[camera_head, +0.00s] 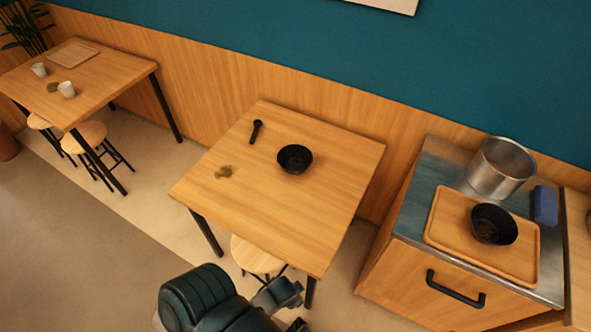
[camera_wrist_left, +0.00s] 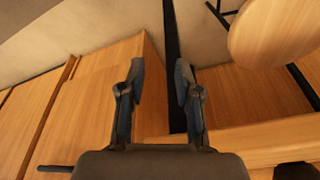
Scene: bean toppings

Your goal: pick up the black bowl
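A black bowl (camera_head: 295,159) stands upright on the wooden table (camera_head: 330,205) in the middle of the head view. A second black bowl (camera_head: 493,225) sits on a wooden tray (camera_head: 438,232) on the metal-topped counter at the right. My left arm is at the bottom of the head view, below the table's front edge, and its fingers cannot be made out there. In the left wrist view my left gripper (camera_wrist_left: 158,85) is open with nothing between its fingers. My right gripper is not seen in either view.
A black spoon-like utensil (camera_head: 256,131) and a small dark patch of beans (camera_head: 224,172) lie on the middle table. A steel pot (camera_head: 501,168) and a blue block (camera_head: 545,205) stand on the counter. A stool (camera_head: 254,255) is under the table's front edge.

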